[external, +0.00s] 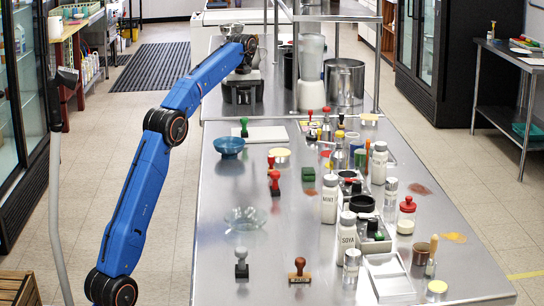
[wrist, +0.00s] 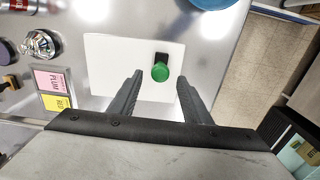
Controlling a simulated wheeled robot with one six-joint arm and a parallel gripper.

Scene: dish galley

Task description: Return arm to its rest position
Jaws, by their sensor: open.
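My blue arm reaches up and over the left side of the steel counter (external: 225,190). My gripper (external: 243,100) is at its far end, above the counter. In the wrist view my gripper (wrist: 160,76) has its two dark fingers spread, with nothing held between them. A green-handled stamp (external: 244,127) with a dark base is on a white board (external: 272,134). In the wrist view the green stamp (wrist: 160,72) appears between the fingertips, over the white board (wrist: 105,60). The gap in height between fingers and stamp is hard to judge.
A blue bowl (external: 229,146) and a clear glass bowl (external: 246,218) stand near the counter's left edge. Several stamps, bottles and jars crowd the middle and right. A steel pot (external: 344,83) and shelf posts stand behind. The floor left of the counter is mostly open.

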